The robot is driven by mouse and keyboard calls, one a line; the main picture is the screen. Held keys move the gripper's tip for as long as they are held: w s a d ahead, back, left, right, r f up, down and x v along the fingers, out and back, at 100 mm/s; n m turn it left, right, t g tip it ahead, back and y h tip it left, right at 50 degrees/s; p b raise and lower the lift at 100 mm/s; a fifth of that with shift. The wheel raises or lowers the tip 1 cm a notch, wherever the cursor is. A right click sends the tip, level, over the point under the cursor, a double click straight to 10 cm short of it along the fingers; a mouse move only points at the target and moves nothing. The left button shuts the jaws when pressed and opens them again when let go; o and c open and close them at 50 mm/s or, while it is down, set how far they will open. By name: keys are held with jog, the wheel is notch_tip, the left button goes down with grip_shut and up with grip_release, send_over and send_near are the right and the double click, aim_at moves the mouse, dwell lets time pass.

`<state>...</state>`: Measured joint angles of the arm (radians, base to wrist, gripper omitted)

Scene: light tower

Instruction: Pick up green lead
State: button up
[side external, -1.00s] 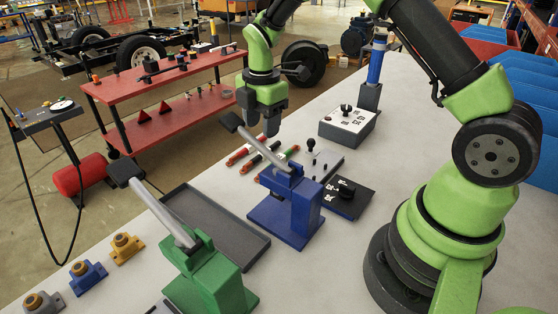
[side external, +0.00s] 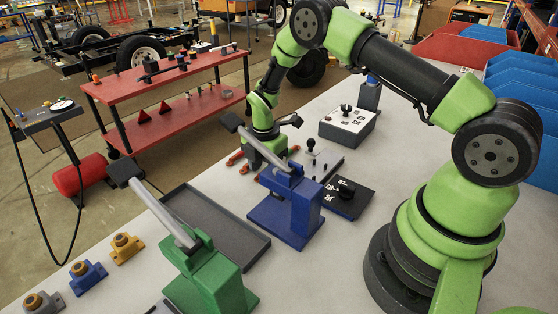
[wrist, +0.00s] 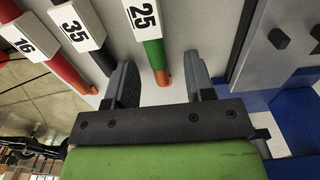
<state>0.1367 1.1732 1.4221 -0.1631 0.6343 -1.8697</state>
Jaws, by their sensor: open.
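The green lead (wrist: 153,48) lies on the light table in the wrist view. It has a white label reading 25 and an orange-brown end. My gripper (wrist: 160,60) is open, with one finger on each side of this end and visible gaps to both. Nothing is held. In the side external view my gripper is low over the leads, partly behind the blue lever fixture. It hides most of the green lead, and only a small reddish end (side external: 294,149) shows there.
A dark lead labelled 35 (wrist: 103,60) lies just left of the left finger, with a red lead labelled 16 (wrist: 68,72) beyond it. The blue lever fixture (side external: 290,207), a panel with a black knob (side external: 322,160) and a dark tray (side external: 258,250) stand close by.

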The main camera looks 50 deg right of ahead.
grip_shut()
dwell(0.3)
